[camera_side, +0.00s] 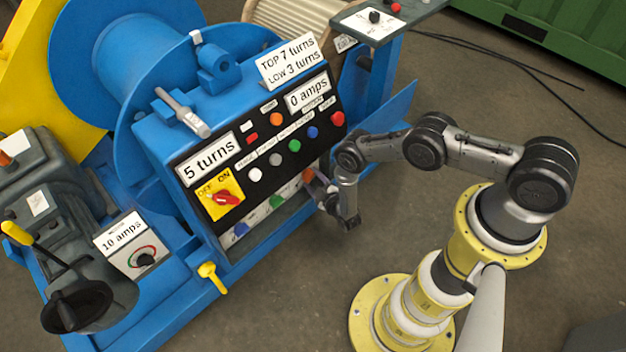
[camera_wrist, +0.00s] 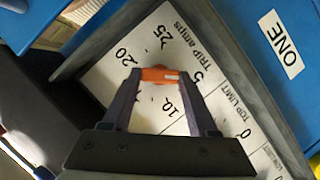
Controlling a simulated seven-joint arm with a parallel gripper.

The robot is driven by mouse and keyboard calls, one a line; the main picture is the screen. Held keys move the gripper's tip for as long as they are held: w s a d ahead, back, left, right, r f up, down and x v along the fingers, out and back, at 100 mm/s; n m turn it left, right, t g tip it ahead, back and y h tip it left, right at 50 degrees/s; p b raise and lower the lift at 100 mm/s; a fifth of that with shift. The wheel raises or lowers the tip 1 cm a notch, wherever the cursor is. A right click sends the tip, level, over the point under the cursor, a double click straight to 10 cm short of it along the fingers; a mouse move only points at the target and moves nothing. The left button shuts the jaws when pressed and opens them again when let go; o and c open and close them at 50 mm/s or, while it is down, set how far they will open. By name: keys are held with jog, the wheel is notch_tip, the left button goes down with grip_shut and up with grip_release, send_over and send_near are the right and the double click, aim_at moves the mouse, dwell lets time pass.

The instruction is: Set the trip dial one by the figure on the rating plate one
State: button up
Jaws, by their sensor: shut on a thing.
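The trip dial is an orange knob (camera_wrist: 160,75) on a white scale headed "TRIP amps" in the wrist view. Figures 5, 10, 20 and 25 show around it; its pointer cannot be made out. My gripper (camera_wrist: 160,80) has a finger on each side of the knob and is shut on it. A label "ONE" (camera_wrist: 281,43) is on the blue frame beside the scale. In the side view my gripper (camera_side: 318,187) is at the right end of the lower panel, by the orange knob (camera_side: 308,174). A white plate reading "10 amps" (camera_side: 120,231) stands at lower left; its small print is unreadable.
Green (camera_side: 277,202) and blue (camera_side: 241,229) knobs share the lower panel. A blue flap (camera_side: 388,112) is near my wrist.

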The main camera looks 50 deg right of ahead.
jog(key=c, duration=0.4)
jog(key=m+y, duration=0.1)
jog(key=m, duration=0.2)
jog(key=m+y, duration=0.1)
jog(key=shift+d+r+g+y, duration=0.2)
jog(key=shift+d+g+y, duration=0.1)
jog(key=m+y, duration=0.1)
jog(key=m, duration=0.1)
jog(key=shift+d+m+y, duration=0.1)
jog(key=shift+m+y, duration=0.3)
jog(key=shift+d+m+y, duration=0.1)
jog(key=shift+m+y, duration=0.7)
jog(key=shift+m, duration=0.3)
jog(key=shift+f, duration=0.1)
jog(key=o, duration=1.4)
